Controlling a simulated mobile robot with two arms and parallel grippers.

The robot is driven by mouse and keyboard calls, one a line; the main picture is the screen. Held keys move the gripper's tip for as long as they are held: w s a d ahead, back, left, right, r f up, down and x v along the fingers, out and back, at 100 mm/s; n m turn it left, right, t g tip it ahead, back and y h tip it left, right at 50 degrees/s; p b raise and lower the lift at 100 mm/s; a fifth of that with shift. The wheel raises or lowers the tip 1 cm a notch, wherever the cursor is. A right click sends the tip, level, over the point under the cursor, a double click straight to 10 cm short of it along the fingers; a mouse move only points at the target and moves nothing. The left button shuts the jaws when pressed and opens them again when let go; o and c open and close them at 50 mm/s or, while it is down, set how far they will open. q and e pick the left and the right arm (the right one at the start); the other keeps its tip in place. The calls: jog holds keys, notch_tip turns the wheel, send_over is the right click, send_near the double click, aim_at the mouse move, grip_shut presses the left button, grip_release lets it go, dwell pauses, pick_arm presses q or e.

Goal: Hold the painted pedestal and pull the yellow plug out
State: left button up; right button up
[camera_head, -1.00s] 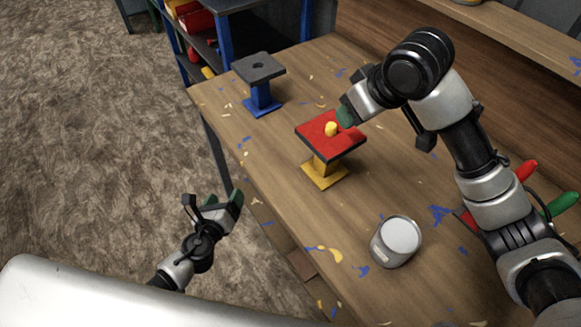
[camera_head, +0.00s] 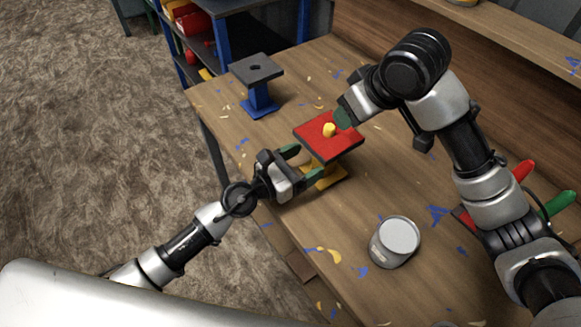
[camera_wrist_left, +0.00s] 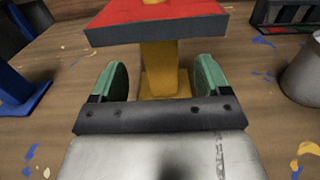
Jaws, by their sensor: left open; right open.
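The painted pedestal (camera_head: 337,146) has a red top plate and a yellow post and base; it stands upright on the workbench. The yellow plug (camera_head: 329,130) stands in the middle of its red top. My left gripper (camera_head: 305,164) is open at the pedestal's near left side, below the top plate. In the left wrist view its green fingers (camera_wrist_left: 160,82) lie either side of the yellow post (camera_wrist_left: 160,68), with gaps on both sides. My right gripper (camera_head: 343,117) is open just beside and behind the plug; its fingers are partly hidden by its own hand.
A second pedestal (camera_head: 256,70), dark-topped with a blue post and an empty hole, stands at the bench's far left. A grey can (camera_head: 394,241) stands at the near right. Red and green handles (camera_head: 556,205) lie at the right. Paint flecks cover the bench.

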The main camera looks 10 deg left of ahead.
aim_at(330, 126)
pick_arm(q)
jog(key=x, duration=0.7)
jog(key=shift+c, duration=0.4)
jog(key=c, duration=1.3)
pick_arm(e)
jog(key=shift+o, duration=0.3)
pick_arm(q)
jog(key=shift+c, duration=0.2)
pick_arm(e)
jog(key=shift+o, duration=0.9)
jog(key=w+a+r+g+h, duration=0.2)
jog(key=w+r+g+h, duration=0.1)
jog(key=r, duration=0.1)
jog(key=f, duration=0.6)
jog(key=shift+w+a, duration=0.35)
jog(key=shift+a, duration=0.05)
jog(key=shift+a+f, duration=0.25)
jog(key=shift+f, duration=1.15)
jog(key=shift+a+f, duration=0.2)
jog(key=shift+f, duration=1.2)
